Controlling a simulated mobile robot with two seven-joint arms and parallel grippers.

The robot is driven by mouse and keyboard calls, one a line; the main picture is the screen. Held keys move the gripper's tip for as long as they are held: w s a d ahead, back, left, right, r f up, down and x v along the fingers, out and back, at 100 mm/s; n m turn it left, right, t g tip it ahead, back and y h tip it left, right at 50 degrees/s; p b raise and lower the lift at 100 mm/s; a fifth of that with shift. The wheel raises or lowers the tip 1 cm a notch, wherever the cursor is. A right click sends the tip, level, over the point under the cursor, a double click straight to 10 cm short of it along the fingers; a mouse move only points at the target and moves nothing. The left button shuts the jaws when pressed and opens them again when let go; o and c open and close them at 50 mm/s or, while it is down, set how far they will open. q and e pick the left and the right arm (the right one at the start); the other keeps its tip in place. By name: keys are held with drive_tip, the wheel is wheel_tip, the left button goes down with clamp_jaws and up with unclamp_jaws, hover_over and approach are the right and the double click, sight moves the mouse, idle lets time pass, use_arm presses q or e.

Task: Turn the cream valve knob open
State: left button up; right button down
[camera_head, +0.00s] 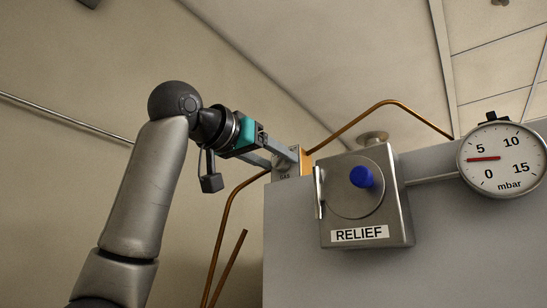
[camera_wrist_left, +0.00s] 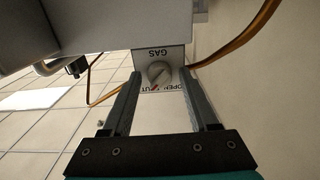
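The cream valve knob (camera_wrist_left: 159,73) shows in the left wrist view on a pale plate marked GAS (camera_wrist_left: 160,53). A small red mark shows at the knob's lower edge, beside partly hidden lettering that includes OPEN. In the head view the GAS plate (camera_head: 287,172) is at the left edge of the grey cabinet, and I cannot make out the knob there. My left gripper (camera_head: 282,160) reaches the plate from the left. It is open, and in the wrist view its fingers (camera_wrist_left: 160,80) stand on either side of the knob. I cannot tell whether they touch it. My right gripper is out of view.
Right of the GAS plate is a metal RELIEF box (camera_head: 404,215) with a blue knob (camera_head: 361,177). A round mbar gauge (camera_head: 505,162) is at the right, its needle left between 0 and 5. A copper pipe (camera_head: 345,127) arches above; others drop near the cabinet's left edge.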

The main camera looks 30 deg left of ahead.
use_arm(q)
clamp_jaws()
drive_tip(key=shift+n, duration=0.3)
idle(0.3)
drive_tip(key=n+b, duration=0.1)
drive_tip(key=n, duration=0.2)
drive_tip(key=shift+d, duration=0.1)
drive_tip(key=n+b, duration=0.1)
drive_tip(key=n, duration=0.4)
drive_tip(key=n+b, duration=0.1)
drive_tip(key=n, duration=0.3)
drive_tip(key=shift+n+b, duration=0.3)
drive_tip(key=shift+b, duration=0.05)
drive_tip(key=shift+n+b, duration=0.4)
drive_tip(key=shift+n, duration=1.9)
drive_tip(key=shift+o, duration=0.9)
unclamp_jaws()
